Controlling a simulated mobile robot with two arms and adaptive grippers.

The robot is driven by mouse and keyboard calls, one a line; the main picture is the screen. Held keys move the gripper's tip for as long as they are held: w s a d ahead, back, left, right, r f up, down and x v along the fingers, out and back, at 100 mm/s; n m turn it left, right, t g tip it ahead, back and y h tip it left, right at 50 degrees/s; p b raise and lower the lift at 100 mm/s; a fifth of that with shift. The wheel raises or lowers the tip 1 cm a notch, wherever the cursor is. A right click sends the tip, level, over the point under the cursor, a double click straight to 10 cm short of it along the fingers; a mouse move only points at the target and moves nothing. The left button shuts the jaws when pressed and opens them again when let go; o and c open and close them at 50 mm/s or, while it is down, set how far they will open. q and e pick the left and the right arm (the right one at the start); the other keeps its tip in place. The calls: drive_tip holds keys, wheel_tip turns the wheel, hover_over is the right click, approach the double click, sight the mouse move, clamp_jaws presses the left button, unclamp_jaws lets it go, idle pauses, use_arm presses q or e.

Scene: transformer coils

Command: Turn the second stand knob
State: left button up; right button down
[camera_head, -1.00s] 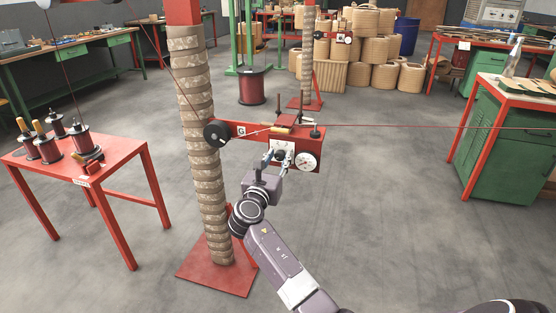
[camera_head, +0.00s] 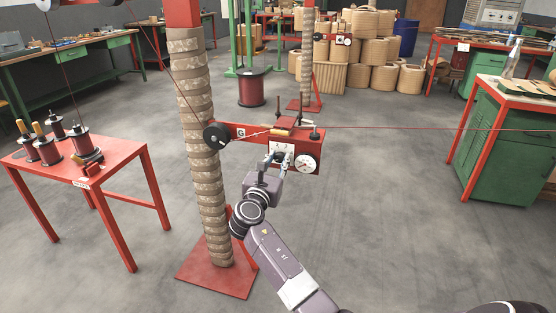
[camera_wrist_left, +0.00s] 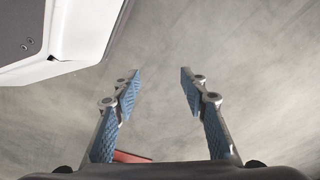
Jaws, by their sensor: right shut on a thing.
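A red tension box (camera_head: 312,142) sits on a red arm on the near wrapped post (camera_head: 197,120). Its front has a white plate with a dark knob and a round white dial (camera_head: 306,163). My right gripper (camera_head: 277,157) is shut on the knob, whose body is mostly hidden by the fingers. A similar stand (camera_head: 308,50) with a small red unit (camera_head: 338,37) stands farther back. My left gripper (camera_wrist_left: 158,84) shows in the left wrist view, open and empty above the grey floor; it is not visible in the head view.
A taut red wire (camera_head: 420,127) runs from the box to the right. A red table (camera_head: 120,160) with several spools is at the left. A green cabinet (camera_head: 500,150) stands at the right. The floor between is clear.

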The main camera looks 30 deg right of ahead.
drive_tip(key=shift+m, duration=1.6)
drive_tip(key=shift+s+f+m, duration=0.1)
drive_tip(key=shift+m, duration=1.5)
use_arm(q)
drive_tip(key=shift+w+d+r+b, duration=0.1)
drive_tip(key=shift+w+r+b, duration=0.25)
drive_tip(key=shift+r, duration=0.3)
drive_tip(key=shift+w+d+r+b, duration=0.1)
drive_tip(key=shift+w+r+b, duration=0.1)
drive_tip(key=shift+w+r, duration=0.35)
use_arm(e)
drive_tip(key=shift+m, duration=1.3)
use_arm(q)
drive_tip(key=shift+r, duration=0.1)
use_arm(e)
drive_tip(key=c, duration=1.9)
unclamp_jaws()
drive_tip(key=shift+c, duration=0.2)
use_arm(q)
drive_tip(key=shift+s, duration=0.1)
